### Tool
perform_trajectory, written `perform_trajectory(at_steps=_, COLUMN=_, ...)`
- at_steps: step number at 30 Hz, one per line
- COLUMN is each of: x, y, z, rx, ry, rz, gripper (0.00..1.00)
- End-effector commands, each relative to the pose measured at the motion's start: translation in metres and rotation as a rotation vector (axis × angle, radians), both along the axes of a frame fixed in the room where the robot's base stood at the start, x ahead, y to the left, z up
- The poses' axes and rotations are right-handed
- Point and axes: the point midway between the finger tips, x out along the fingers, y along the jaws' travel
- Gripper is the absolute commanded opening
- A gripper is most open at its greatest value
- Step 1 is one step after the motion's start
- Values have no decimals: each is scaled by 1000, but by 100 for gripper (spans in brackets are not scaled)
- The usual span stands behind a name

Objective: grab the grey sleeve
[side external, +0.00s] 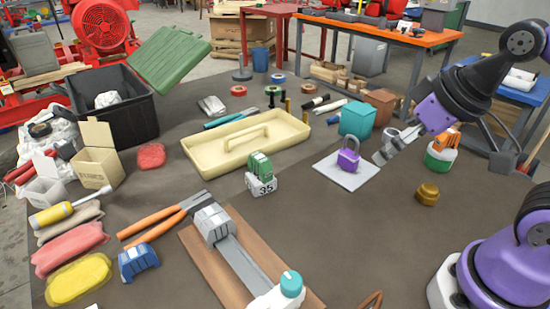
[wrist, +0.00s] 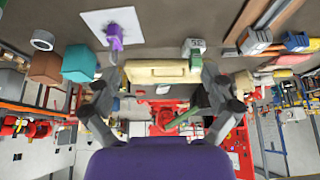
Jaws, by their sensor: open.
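A small grey ring-shaped sleeve (side external: 390,134) lies on the dark table, just behind my gripper in the side view and right of the teal box. It shows as a pale ring with a dark hole in the wrist view (wrist: 43,40), at the upper left. My gripper (side external: 388,152) is open and empty above the table, close to the purple padlock in the side view. In the wrist view its two fingers (wrist: 158,88) stand wide apart with nothing between them, and the sleeve is outside them to the left. My gripper partly covers the sleeve's surroundings in the side view.
A teal box (side external: 357,119) and a brown box (side external: 380,103) stand beside the sleeve. A green-and-white container (side external: 440,156) and brass knob (side external: 427,193) are at the right. A cream tray (side external: 200,170) lies left.

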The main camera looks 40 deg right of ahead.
Motion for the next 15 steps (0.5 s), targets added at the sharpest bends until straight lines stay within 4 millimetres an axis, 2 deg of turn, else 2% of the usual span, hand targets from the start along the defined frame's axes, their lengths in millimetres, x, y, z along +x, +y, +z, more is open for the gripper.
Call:
perform_trajectory(at_steps=4, x=14, y=-5, z=10, rx=-3, ry=20, rz=-3, gripper=95)
perform_trajectory(at_steps=8, x=49, y=-24, z=29, rx=-10, ry=68, rz=0, gripper=95)
perform_trajectory(at_steps=11, x=84, y=-53, z=39, rx=-16, ry=116, rz=10, gripper=95)
perform_trajectory(at_steps=15, x=126, y=-110, z=37, rx=-19, ry=180, rz=27, gripper=95)
